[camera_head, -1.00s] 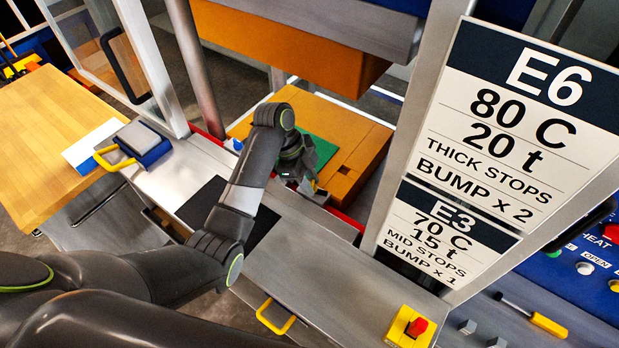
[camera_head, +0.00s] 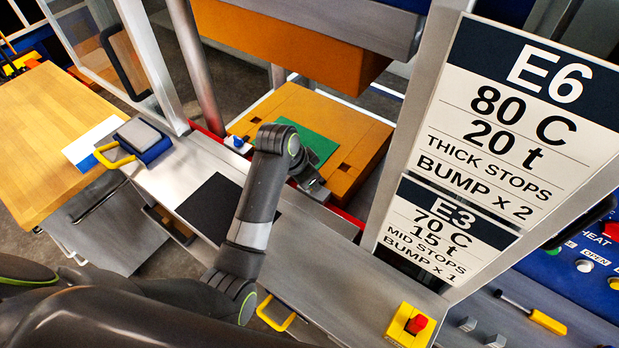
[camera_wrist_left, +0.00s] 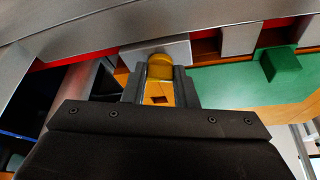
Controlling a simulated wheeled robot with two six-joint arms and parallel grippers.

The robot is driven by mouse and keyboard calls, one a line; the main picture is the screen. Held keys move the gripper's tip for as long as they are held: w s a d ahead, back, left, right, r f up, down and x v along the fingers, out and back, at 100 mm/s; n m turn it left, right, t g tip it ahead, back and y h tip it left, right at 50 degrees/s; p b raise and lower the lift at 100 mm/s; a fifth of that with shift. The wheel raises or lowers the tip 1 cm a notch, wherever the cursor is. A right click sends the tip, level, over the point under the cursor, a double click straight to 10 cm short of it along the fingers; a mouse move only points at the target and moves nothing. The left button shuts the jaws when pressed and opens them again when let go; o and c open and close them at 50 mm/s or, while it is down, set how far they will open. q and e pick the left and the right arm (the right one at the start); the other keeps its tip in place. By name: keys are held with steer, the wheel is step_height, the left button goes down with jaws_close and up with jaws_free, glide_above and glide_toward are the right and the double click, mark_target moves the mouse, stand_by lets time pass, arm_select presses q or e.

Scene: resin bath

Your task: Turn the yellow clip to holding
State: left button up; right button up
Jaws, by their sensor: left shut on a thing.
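The yellow clip (camera_wrist_left: 160,67) shows in the left wrist view as a rounded yellow piece between the fingertips, in front of a grey block. My left gripper (camera_wrist_left: 160,88) is shut on it. In the head view my left gripper (camera_head: 312,185) is at the front edge of the orange press platen (camera_head: 350,130), and the clip is hidden there. Which setting the clip points to cannot be read. My right gripper is not in view.
A green sheet (camera_head: 318,147) lies on the platen; a green block (camera_wrist_left: 280,65) shows in the wrist view. A metal post with an E6/E3 sign (camera_head: 520,110) stands right. A yellow box with a red button (camera_head: 410,325) is at front right. A black mat (camera_head: 212,208) lies left.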

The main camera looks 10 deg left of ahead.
arm_select(q)
steer(key=shift+s+d+n+y, duration=0.1)
steer(key=shift+n+y, duration=0.3)
steer(key=shift+n, duration=0.8)
steer(key=o, duration=1)
